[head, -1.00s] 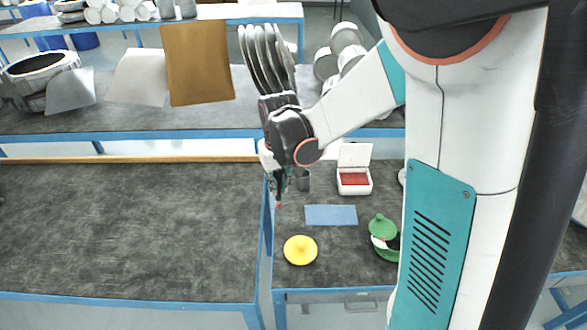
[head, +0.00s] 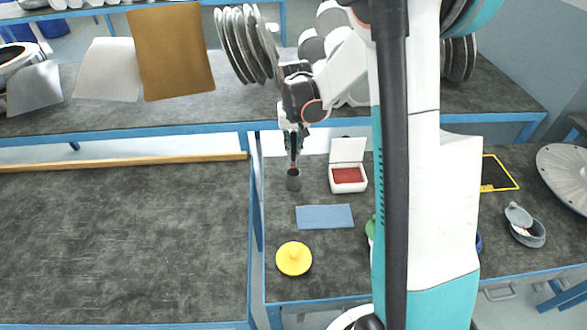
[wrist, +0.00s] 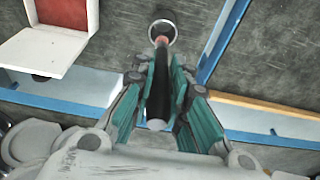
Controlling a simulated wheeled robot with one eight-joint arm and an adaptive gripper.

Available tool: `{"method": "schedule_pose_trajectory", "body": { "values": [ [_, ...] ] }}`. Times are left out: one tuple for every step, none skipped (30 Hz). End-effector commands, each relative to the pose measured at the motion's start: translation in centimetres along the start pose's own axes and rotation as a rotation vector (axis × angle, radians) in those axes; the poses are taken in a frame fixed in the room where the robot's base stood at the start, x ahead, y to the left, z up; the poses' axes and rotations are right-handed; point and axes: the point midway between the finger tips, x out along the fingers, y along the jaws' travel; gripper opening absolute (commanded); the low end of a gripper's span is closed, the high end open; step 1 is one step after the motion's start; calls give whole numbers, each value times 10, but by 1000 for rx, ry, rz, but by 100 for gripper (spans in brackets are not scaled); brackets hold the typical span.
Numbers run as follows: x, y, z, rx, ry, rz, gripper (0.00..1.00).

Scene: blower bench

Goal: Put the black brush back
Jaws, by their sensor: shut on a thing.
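My gripper (head: 293,150) points down above a small dark grey cup (head: 293,181) on the right-hand bench. In the wrist view, the teal fingers (wrist: 160,100) are shut on the black brush (wrist: 158,85), one on each side of it. The brush's reddish end (wrist: 161,41) points away from my wrist and overlaps the round mouth of the cup (wrist: 174,36). I cannot tell whether the tip is inside the cup or just above it. In the head view the brush is mostly hidden by the fingers.
A white open box (head: 347,186) with a red inside stands right of the cup. A blue cloth (head: 324,216) and a yellow lid (head: 294,259) lie nearer. A green thing (head: 370,228) is partly hidden by my arm.

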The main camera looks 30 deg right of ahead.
Motion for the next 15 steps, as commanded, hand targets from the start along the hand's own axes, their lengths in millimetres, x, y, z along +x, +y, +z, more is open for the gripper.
{"method": "schedule_pose_trajectory", "body": {
  "values": [
    [15, 0, 2, 0, 0, 0, 0],
    [21, 0, 3, 0, 0, 0, 0],
    [28, 0, 4, 0, 0, 0, 0],
    [32, 0, 5, 0, 0, 0, 0],
    [36, 0, 5, 0, 0, 0, 0],
    [40, 0, 6, -1, 0, 0, 0],
    [43, 0, 6, -1, 0, 0, 0],
    [44, 0, 7, -1, 0, 0, 0],
    [46, 0, 7, -1, 0, 0, 0],
    [47, 0, 7, -1, 0, 0, 0],
    [48, 0, 7, -1, 0, 0, 0],
    [50, 0, 8, -1, 0, 0, 0],
    [53, 0, 8, -1, 0, 0, 0],
    [56, 0, 8, -1, 0, 0, 0],
    [62, 0, 9, -1, 0, 0, 0]
  ]
}}
